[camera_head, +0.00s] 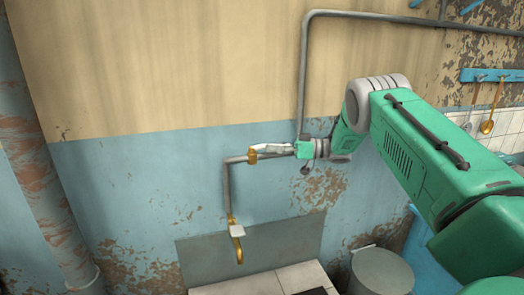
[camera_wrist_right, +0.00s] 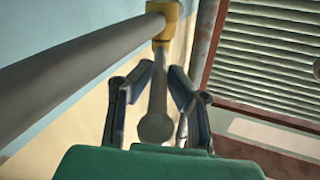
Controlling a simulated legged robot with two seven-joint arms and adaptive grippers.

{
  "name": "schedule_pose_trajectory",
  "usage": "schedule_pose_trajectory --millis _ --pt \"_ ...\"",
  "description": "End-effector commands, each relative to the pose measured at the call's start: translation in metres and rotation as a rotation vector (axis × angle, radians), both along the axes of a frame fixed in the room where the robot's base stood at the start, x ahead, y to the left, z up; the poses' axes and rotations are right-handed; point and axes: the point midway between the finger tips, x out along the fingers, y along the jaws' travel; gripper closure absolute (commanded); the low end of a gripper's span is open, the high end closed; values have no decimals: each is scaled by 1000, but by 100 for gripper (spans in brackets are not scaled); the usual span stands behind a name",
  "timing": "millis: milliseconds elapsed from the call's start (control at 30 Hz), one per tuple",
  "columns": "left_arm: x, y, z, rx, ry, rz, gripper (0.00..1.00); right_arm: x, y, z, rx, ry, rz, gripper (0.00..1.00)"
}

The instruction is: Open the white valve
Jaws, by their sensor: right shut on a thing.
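A brass valve body (camera_head: 253,155) sits on the grey wall pipe, and its pale lever (camera_wrist_right: 156,120) shows in the right wrist view. My right gripper (camera_head: 268,150) reaches this valve from the right and is shut on the lever, with one finger on each side in the wrist view. In the head view the fingers hide most of the lever. Lower on the same pipe, a white handle (camera_head: 237,231) sits above a brass spout (camera_head: 239,250), apart from my gripper. My left gripper is not in view.
The grey pipe (camera_head: 303,70) runs along the blue and beige wall (camera_head: 130,190). Below are a white tiled surface (camera_head: 278,282) and a round grey lidded container (camera_head: 381,270). A blue rack with hanging ladles (camera_head: 487,126) is at the far right.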

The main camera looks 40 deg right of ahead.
Motion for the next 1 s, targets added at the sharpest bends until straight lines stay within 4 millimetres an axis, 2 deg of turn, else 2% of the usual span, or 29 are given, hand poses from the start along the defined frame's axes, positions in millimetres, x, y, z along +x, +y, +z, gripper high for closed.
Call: schedule_pose_trajectory --millis 433,467,500,833,1000 --pt "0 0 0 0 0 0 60 -1 -3 1 0 -3 3 100" --pt "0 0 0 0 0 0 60 -1 -3 1 0 -3 3 80" --pt "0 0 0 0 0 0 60 -1 -2 1 0 -3 3 67" --pt "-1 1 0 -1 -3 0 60 -3 -2 2 -2 -3 5 67" --pt "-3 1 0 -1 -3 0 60 -15 -15 1 -1 -2 2 67"
